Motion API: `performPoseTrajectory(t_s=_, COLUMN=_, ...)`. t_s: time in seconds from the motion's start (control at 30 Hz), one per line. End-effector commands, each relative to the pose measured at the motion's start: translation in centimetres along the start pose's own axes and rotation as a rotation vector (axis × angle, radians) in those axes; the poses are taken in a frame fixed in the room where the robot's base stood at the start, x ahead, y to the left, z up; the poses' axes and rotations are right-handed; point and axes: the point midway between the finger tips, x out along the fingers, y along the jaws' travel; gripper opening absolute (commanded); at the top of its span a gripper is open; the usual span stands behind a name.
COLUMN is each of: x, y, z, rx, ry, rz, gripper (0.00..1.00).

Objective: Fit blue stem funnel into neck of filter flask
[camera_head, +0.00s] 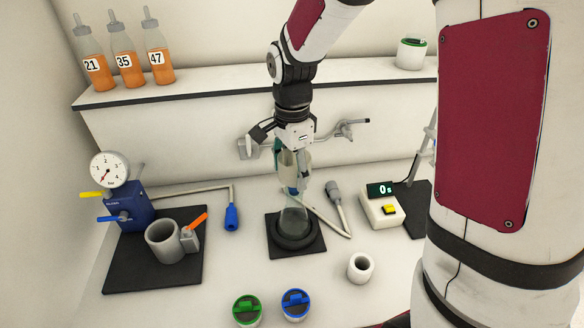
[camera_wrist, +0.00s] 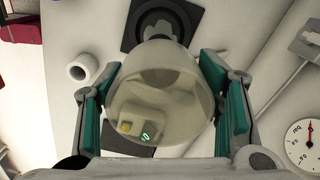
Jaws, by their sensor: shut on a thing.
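My gripper (camera_head: 294,152) is shut on the blue stem funnel (camera_head: 290,163). In the wrist view the funnel's wide pale bowl (camera_wrist: 160,95) sits between the two green-padded fingers. The blue stem points down in the head view, just over or at the neck of the filter flask (camera_head: 293,222). I cannot tell whether the stem tip is inside the neck. The flask is clear glass and stands upright in a dark ring on a black mat (camera_head: 274,246). In the wrist view the bowl hides most of the flask.
A timer (camera_head: 382,207) and a small white cup (camera_head: 361,267) stand to the right. A blue gauge pump (camera_head: 127,207) and grey mug (camera_head: 165,242) are left.

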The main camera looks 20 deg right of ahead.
Motion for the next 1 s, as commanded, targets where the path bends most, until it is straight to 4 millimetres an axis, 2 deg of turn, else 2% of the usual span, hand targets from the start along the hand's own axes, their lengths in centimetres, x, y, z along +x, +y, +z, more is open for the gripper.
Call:
performPoseTrajectory(t_s=0.4, x=0.0, y=0.0, z=0.0, rx=0.000, ry=0.000, rz=0.000, gripper=0.31)
performPoseTrajectory(t_s=1.0, x=1.1, y=0.0, z=0.0, rx=0.000, ry=0.000, rz=0.000, gripper=0.31)
